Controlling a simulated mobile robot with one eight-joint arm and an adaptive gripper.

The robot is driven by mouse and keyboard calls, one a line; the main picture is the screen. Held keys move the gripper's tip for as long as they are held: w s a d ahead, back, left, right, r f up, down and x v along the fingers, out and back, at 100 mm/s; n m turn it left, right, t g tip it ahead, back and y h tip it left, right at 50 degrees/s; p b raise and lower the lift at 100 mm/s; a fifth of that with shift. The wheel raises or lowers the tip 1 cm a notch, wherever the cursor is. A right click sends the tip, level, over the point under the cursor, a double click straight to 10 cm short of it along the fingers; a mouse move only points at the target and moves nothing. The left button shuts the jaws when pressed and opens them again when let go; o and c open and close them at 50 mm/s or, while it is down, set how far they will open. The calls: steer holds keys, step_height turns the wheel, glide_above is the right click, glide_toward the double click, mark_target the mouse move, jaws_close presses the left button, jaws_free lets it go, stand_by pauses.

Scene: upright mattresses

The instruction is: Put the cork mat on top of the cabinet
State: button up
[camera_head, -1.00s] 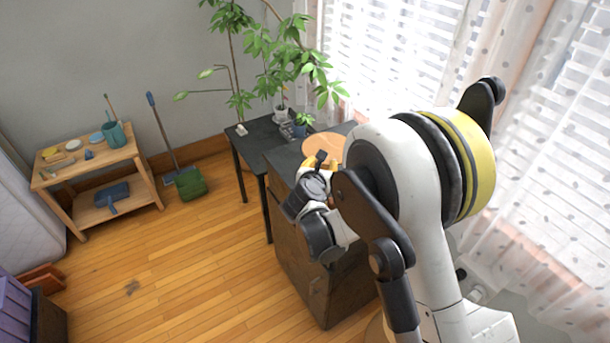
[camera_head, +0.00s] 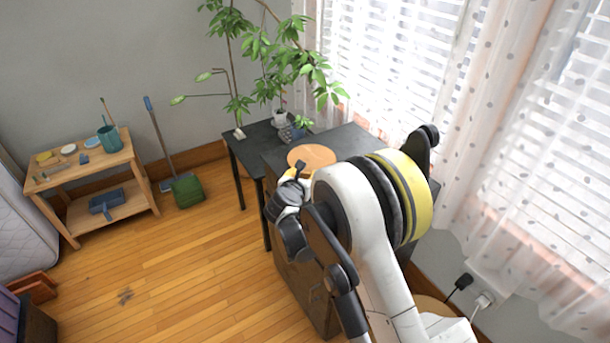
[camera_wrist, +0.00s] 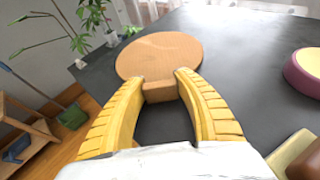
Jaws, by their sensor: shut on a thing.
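The cork mat (camera_head: 312,156) is a round tan disc over the dark top of the cabinet (camera_head: 350,137). In the wrist view the mat (camera_wrist: 160,52) extends ahead of my gripper (camera_wrist: 164,86), whose yellow fingers are shut on a tan block-like part at the mat's near edge. The mat looks level and close to the cabinet top (camera_wrist: 235,95); I cannot tell whether it touches. In the head view my gripper (camera_head: 297,170) is at the mat's near left side, and my arm hides part of the cabinet.
A purple-rimmed dish (camera_wrist: 303,72) is to the right on the dark top. Potted plants stand on the dark table (camera_head: 255,136) behind the cabinet. A wooden shelf (camera_head: 85,165), a broom and a green dustpan (camera_head: 188,190) are at left. Curtained windows are at right.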

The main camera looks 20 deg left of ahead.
steer(key=shift+f, duration=0.15)
steer(key=o, duration=1.1)
steer(key=shift+s+r, duration=0.3)
steer(key=p+v, duration=0.3)
steer(key=v, duration=0.8)
steer(key=shift+s+r+p, duration=0.1)
steer(key=shift+s+p, duration=0.05)
steer(key=shift+p, duration=0.25)
steer(key=shift+d, duration=0.1)
